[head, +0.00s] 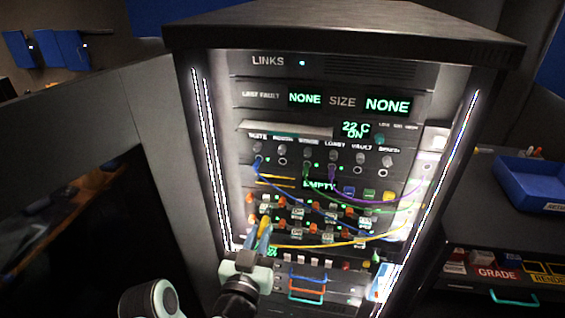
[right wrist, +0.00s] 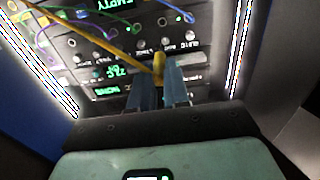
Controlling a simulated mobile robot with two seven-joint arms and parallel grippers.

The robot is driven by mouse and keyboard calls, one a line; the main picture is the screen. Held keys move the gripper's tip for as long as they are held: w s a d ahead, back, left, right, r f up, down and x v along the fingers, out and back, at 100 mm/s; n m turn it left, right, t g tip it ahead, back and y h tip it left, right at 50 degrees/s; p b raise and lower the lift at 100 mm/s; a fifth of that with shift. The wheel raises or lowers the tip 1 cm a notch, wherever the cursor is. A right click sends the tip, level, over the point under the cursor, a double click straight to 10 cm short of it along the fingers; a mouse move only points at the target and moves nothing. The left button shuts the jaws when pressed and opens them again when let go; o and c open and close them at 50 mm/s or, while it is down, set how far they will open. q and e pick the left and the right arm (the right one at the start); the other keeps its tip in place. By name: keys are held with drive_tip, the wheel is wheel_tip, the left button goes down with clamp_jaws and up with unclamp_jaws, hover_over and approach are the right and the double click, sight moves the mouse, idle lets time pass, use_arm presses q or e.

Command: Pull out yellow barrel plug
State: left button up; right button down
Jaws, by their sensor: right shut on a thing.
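The yellow barrel plug (right wrist: 159,66) is between the fingertips of my right gripper (right wrist: 160,88) in the right wrist view. The fingers are shut on it, and its far end is hard to make out against the panel. A yellow cable (right wrist: 110,45) runs from the plug toward the upper left. In the head view my right gripper (head: 262,236) is at the lower left of the panel, with the yellow plug (head: 265,222) at its tips. The yellow cable (head: 330,244) stretches right across the lower panel. My left gripper is not in view.
Blue, green and purple cables (head: 375,201) cross the panel front near the gripper. Orange plugs (head: 253,220) sit close by. The cabinet's side frames (head: 210,160) bound the panel. A blue bin (head: 530,185) stands on the right-hand counter.

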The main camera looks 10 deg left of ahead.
sight(268, 207)
drive_tip(key=shift+w+r, duration=0.1)
drive_tip(key=shift+w, duration=0.45)
drive_tip(key=w+p, duration=0.3)
drive_tip(key=w, duration=0.7)
drive_tip(key=shift+w+r, duration=0.1)
drive_tip(key=shift+w, duration=0.05)
use_arm(q)
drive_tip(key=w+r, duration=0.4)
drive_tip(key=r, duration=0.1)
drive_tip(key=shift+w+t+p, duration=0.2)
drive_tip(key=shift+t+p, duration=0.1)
drive_tip(key=shift+p, duration=0.1)
use_arm(e)
drive_tip(key=shift+w+f, duration=0.2)
drive_tip(key=shift+w, duration=0.5)
drive_tip(key=shift+s, duration=0.1)
